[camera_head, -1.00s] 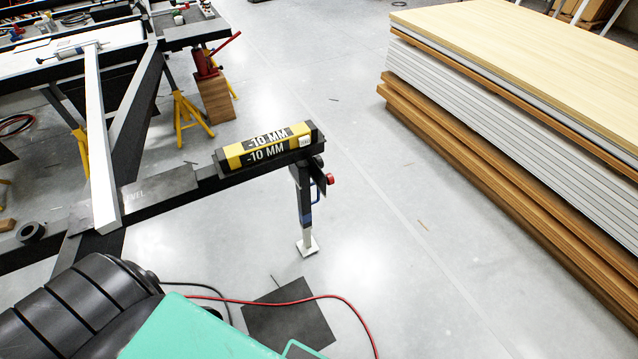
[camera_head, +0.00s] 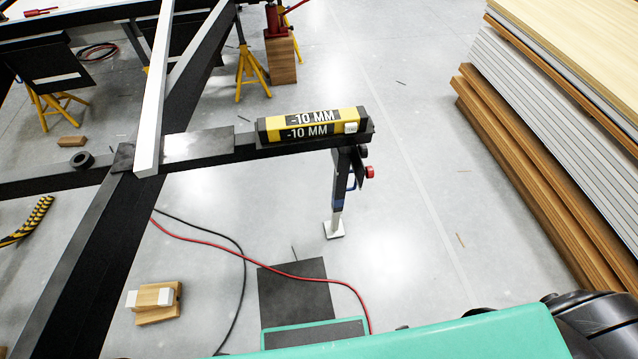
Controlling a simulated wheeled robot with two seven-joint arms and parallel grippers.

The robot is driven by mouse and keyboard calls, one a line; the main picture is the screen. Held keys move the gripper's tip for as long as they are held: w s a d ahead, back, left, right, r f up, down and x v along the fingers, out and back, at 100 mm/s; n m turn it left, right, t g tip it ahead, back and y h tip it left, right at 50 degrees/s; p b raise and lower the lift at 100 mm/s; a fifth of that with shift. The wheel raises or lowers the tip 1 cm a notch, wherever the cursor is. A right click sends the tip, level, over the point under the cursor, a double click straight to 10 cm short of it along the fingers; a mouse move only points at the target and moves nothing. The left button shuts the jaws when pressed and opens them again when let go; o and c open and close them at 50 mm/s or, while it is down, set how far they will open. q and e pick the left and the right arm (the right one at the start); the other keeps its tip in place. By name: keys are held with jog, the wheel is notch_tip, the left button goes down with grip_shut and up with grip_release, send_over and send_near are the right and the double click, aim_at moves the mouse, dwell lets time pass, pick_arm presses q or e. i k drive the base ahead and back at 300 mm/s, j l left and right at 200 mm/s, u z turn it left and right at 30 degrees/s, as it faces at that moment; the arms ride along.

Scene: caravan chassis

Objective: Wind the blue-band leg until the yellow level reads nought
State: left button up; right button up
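The yellow level (camera_head: 273,130) lies on the end of the black chassis beam and reads -10 MM on both visible faces. I cannot tell whether the foot bears on the floor. Neither of my grippers is in view.
A tall stack of boards (camera_head: 560,150) stands at the right. A dark mat (camera_head: 292,290) and red cable (camera_head: 215,244) lie on the floor in front. Wooden blocks (camera_head: 156,302) lie at lower left.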

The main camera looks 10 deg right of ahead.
aim_at(362, 149)
jog(key=l+u, duration=0.3)
jog(key=l, duration=0.65)
jog(key=l+u, duration=0.3)
jog(key=l, duration=0.65)
jog(key=k+l, duration=0.15)
jog(key=k, duration=0.45)
jog(key=l, duration=0.25)
